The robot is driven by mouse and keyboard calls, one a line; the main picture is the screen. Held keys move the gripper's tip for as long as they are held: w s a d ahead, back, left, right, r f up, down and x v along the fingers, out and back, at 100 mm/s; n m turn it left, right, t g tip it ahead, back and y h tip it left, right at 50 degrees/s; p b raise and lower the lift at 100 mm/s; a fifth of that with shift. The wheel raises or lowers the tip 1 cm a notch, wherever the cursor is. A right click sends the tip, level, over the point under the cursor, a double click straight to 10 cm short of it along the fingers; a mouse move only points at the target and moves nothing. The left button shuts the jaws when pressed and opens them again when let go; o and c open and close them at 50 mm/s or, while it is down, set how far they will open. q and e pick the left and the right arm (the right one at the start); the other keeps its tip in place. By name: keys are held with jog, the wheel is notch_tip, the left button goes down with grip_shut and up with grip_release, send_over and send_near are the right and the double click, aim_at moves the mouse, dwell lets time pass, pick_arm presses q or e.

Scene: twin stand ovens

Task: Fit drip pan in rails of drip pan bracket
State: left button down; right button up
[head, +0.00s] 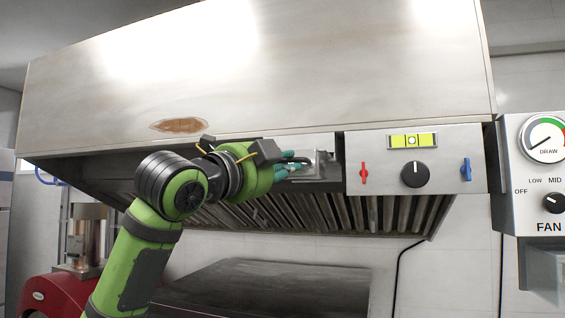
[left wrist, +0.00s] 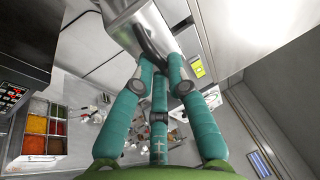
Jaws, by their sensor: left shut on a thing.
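My left gripper (head: 288,170) is at the hood's front lower edge, left of the control box. In the left wrist view its teal fingers (left wrist: 160,72) are shut on the dark handle of a shiny metal piece, which I take to be the drip pan (left wrist: 122,18). In the head view the pan (head: 321,168) shows as a small grey metal shape just beyond the fingertips, close against the hood edge. The bracket and its rails cannot be told apart from the pan and hood here, so I cannot tell whether the pan is in the rails. My right gripper is not in view.
The control box (head: 385,180) with red and blue levers and a black knob is just right of the pan. Slanted baffle filters (head: 345,212) lie below. A fan panel (head: 535,185) stands at far right, a red machine (head: 50,295) at lower left.

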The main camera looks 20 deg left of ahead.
aim_at(294, 175)
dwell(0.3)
pick_arm(q)
jog(key=shift+w, duration=1)
dwell(0.4)
jog(key=shift+t, duration=0.3)
jog(key=shift+w+d, duration=0.1)
jog(key=shift+w, duration=1.9)
jog(key=shift+f, duration=0.1)
jog(key=shift+w+m, duration=0.3)
jog(key=shift+w, duration=0.1)
dwell(0.4)
jog(key=shift+w, duration=0.35)
jog(key=shift+w, duration=0.75)
jog(key=shift+w+t+h, duration=0.1)
jog(key=shift+t+h, duration=0.2)
jog(key=shift+h, duration=0.1)
